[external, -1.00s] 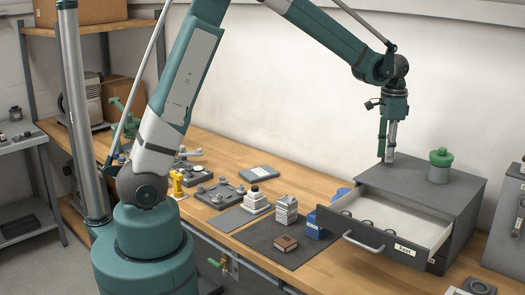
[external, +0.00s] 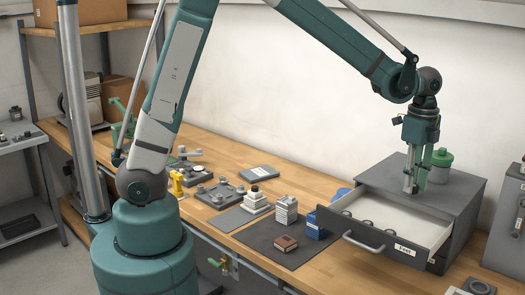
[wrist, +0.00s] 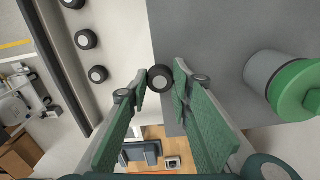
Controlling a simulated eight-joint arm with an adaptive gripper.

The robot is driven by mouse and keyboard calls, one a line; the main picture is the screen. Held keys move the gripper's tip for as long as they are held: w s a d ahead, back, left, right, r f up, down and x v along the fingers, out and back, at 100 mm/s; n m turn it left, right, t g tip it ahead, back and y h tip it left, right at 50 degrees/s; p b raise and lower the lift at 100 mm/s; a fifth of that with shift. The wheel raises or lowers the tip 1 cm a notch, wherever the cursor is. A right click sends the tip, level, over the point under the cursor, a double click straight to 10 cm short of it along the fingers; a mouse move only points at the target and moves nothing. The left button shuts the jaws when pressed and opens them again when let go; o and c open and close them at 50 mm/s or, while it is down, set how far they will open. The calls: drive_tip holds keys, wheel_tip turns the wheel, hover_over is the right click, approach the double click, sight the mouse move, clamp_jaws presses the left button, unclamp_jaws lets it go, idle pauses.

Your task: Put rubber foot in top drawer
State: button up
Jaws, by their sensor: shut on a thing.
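My gripper (external: 411,191) is shut on a small black round rubber foot (wrist: 161,78) with a grey face, seen between the fingertips in the wrist view. The foot is too small to make out in the external view. The top drawer (external: 400,213) of the grey cabinet is pulled open, with a pale interior. My gripper points down near the drawer's inner end, at the cabinet's front edge; its exact height is unclear. Several similar round feet (wrist: 86,39) lie in a row inside the drawer along its front wall, left in the wrist view.
A green-capped grey jar (external: 440,166) stands on the cabinet top (external: 465,183), close behind my gripper. Left of the drawer are a blue box (external: 316,226), a brown block (external: 285,243) and grey stacked parts on a dark mat. The drawer's middle is clear.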

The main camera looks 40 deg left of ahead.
sight(415, 238)
drive_tip(key=s+d+r+m, duration=0.1)
drive_tip(key=s+d+m, duration=0.6)
drive_tip(key=s, duration=0.7)
drive_tip(key=shift+d+r+p, duration=0.15)
drive_tip(key=shift+d+p, duration=0.15)
drive_tip(key=shift+d, duration=0.55)
drive_tip(key=shift+f, duration=2.9)
drive_tip(key=shift+f, duration=2.1)
drive_tip(key=shift+f, duration=0.2)
drive_tip(key=o, duration=0.8)
drive_tip(key=shift+c, duration=0.2)
drive_tip(key=shift+r+p, duration=0.3)
